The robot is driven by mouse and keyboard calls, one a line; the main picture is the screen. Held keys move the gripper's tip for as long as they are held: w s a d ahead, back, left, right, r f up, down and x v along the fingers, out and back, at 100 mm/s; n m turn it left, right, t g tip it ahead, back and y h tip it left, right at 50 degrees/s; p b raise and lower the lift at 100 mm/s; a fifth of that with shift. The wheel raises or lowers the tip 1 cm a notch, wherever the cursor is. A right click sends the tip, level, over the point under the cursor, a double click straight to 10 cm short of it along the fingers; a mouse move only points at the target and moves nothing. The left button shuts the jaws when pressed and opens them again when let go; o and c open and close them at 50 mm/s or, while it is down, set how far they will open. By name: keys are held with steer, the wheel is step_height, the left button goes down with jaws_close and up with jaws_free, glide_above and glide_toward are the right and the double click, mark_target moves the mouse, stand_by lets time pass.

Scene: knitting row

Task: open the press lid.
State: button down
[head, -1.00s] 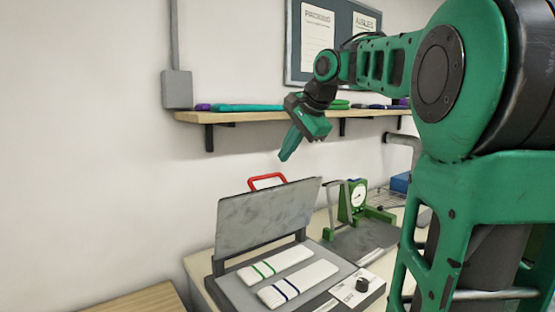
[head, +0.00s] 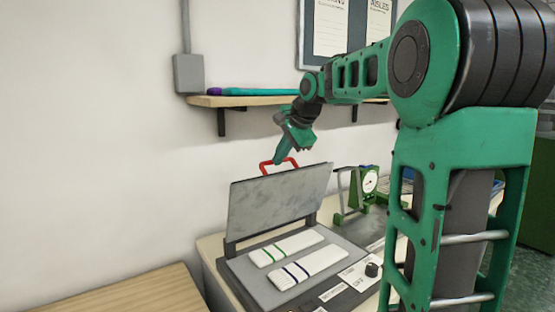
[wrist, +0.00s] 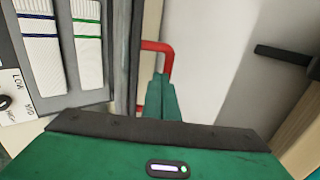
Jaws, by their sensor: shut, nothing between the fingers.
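The press lid (head: 280,203) is a grey plate standing raised and tilted back from the press base (head: 233,270). Its red handle (head: 266,167) sticks up from the lid's top edge, and it also shows in the wrist view (wrist: 168,60). Two white knitted strips lie on the base, one with green stripes (head: 287,247), one with dark blue stripes (head: 308,268). My gripper (head: 279,161) is shut and empty, its tips pointing down at the handle. In the wrist view the closed fingers (wrist: 161,82) overlap the handle's bar; whether they touch it I cannot tell.
A wooden shelf (head: 262,101) with folded textiles runs along the wall above. A wooden surface (head: 140,292) is at the front left. A control knob (head: 371,270) sits on the press's right side.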

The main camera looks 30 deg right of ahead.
steer(key=w, duration=0.6)
steer(key=shift+w, duration=0.25)
steer(key=shift+s+a+r, duration=0.1)
steer(key=shift+r, duration=0.1)
